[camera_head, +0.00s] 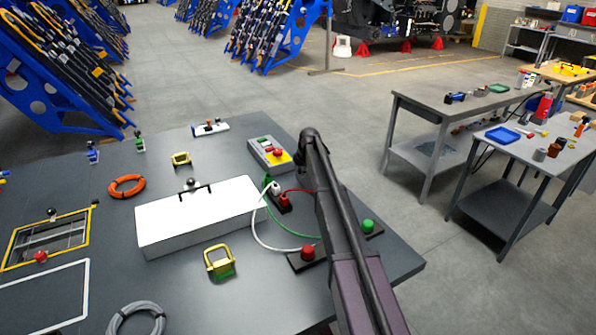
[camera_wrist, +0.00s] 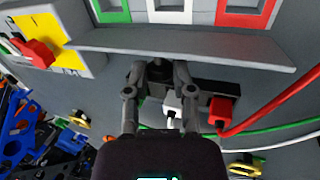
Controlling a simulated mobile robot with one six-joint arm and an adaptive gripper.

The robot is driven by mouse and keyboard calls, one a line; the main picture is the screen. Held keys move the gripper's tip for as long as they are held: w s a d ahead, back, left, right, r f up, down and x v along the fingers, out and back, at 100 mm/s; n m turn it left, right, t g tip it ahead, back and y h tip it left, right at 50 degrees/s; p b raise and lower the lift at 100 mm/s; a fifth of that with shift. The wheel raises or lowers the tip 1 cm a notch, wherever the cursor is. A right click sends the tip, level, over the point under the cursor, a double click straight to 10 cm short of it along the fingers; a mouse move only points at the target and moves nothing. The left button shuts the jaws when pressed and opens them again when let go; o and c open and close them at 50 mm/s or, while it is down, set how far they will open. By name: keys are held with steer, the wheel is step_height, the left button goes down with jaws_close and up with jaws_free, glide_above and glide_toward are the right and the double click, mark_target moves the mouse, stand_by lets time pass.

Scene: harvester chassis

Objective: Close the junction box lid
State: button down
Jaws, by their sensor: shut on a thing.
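The junction box (camera_head: 267,154) is a grey box on the dark bench. It has a yellow panel with a red switch, and green, white and red parts show in it. In the wrist view its open lid (camera_wrist: 190,46) is a long grey plate seen almost edge-on, with the coloured parts showing beyond it. My gripper (camera_wrist: 158,74) is shut at the lid's near edge, on a small dark knob between the fingertips. In the head view the gripper is mostly hidden by my arm.
A socket block with a white plug (camera_wrist: 172,108) and a red plug (camera_wrist: 221,111) lies close below my gripper; cables trail from it. A white box (camera_head: 200,213) with a black handle stands to the left. A green button (camera_head: 368,226) sits near the bench's right edge.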

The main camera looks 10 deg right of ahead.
steer(key=d+y, duration=0.1)
steer(key=d+g+y+b, duration=0.1)
steer(key=y, duration=0.1)
steer(key=shift+w+d+m, duration=0.1)
steer(key=shift+w+m, duration=0.2)
steer(key=y+b, duration=0.1)
steer(key=d+y+b, duration=0.1)
steer(key=y+b, duration=0.1)
steer(key=shift+w+d+f+m+g+y, duration=0.25)
steer(key=shift+f+m+g+y, duration=0.05)
steer(key=shift+g, duration=0.1)
steer(key=y+b, duration=0.1)
steer(key=b, duration=0.1)
steer(key=d+f+y+b, duration=0.1)
steer(key=y+b, duration=0.1)
steer(key=g+y+b, duration=0.1)
steer(key=b, duration=0.2)
steer(key=shift+w+d+f+m+y, duration=0.15)
steer(key=shift+w+d+m+y, duration=0.15)
steer(key=shift+d+m, duration=0.1)
steer(key=y+b, duration=0.1)
steer(key=b, duration=0.2)
steer(key=shift+d+f+y, duration=0.2)
steer(key=shift+y, duration=0.2)
steer(key=shift+m+g, duration=0.3)
steer(key=shift+d+y+b, duration=0.1)
steer(key=shift+y+b, duration=0.2)
steer(key=shift+b, duration=0.2)
